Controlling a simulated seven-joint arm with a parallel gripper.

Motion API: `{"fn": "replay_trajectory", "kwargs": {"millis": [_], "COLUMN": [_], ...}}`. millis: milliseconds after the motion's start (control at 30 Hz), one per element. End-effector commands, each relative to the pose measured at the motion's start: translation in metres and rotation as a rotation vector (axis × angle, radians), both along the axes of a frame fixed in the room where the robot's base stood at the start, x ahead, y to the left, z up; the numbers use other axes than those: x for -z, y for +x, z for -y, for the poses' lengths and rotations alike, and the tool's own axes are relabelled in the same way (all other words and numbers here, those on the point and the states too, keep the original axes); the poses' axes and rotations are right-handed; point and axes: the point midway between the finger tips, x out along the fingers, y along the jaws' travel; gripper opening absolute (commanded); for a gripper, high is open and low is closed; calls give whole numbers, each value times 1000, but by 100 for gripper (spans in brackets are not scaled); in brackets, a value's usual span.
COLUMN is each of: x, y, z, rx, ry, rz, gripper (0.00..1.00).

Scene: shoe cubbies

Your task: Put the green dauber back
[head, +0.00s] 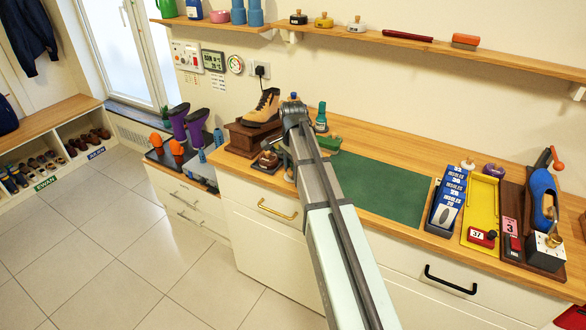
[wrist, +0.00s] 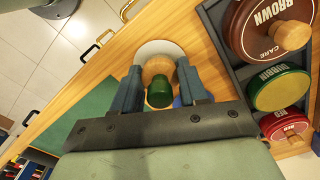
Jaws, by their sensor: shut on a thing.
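The green dauber shows in the wrist view as a green knob (wrist: 160,92) with a round wooden part behind it. My gripper (wrist: 161,86) is shut on it, one finger on each side. A pale round disc (wrist: 160,50) shows beyond the wooden part; I cannot tell whether it belongs to the dauber. In the head view my arm hides the dauber and most of the gripper.
Blue boxes (head: 447,201) and a yellow tray (head: 480,212) stand at right. A wall shelf (head: 400,42) runs above.

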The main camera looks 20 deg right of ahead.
Motion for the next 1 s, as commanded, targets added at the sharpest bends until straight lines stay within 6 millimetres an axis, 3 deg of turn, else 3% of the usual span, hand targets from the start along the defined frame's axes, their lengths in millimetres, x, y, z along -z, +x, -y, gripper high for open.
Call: {"fn": "replay_trajectory", "kwargs": {"millis": [133,167,400,767,1000], "x": [3,3,2,-1,-30], "y": [0,0,0,0,1], "z": [0,0,0,0,0], "rx": [0,0,0,0,0], "ry": [0,0,0,0,0], "rz": [0,0,0,0,2], "gripper": [18,44,67,68,68]}}
